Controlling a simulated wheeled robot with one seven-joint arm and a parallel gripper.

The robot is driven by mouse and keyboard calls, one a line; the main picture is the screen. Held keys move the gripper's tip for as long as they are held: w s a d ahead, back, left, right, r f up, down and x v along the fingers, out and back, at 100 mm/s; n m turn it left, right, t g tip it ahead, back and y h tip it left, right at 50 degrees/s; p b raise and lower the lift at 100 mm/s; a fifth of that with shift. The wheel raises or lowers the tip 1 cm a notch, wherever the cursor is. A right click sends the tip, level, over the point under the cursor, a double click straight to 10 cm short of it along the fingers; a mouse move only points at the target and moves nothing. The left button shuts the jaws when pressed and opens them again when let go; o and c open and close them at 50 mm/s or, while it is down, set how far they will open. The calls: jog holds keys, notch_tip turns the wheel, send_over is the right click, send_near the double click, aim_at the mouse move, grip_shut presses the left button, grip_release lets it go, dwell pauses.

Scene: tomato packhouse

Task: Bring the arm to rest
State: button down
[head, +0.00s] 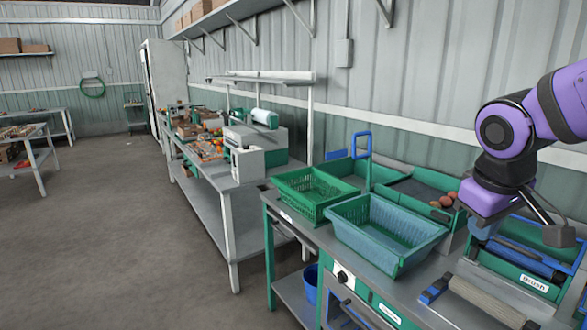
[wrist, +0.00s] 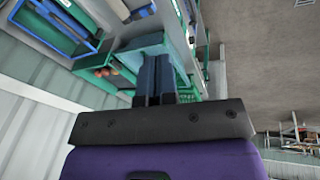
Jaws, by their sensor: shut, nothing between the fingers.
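My purple arm (head: 510,130) comes in from the right edge in the head view. My gripper (head: 484,230) hangs over the sorting bench, to the right of the blue crate. In the wrist view my gripper (wrist: 155,62) has its two dark fingers together with nothing between them. The fingers point toward the bench and crate side. The exact gap between the fingertips and the bench cannot be told.
A blue crate (head: 390,235) and a green crate (head: 312,190) stand empty on the bench. Several tomatoes (head: 446,200) lie in a green-edged tray. The floor (head: 110,220) at left is clear.

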jog(key=s+r+m+t+y, duration=0.1)
jog(key=s+r, duration=0.4)
jog(key=s, duration=0.5)
jog(key=shift+s+d+m+t+y, duration=0.2)
jog(key=shift+s+m+t+y, duration=0.35)
jog(key=shift+m, duration=0.75)
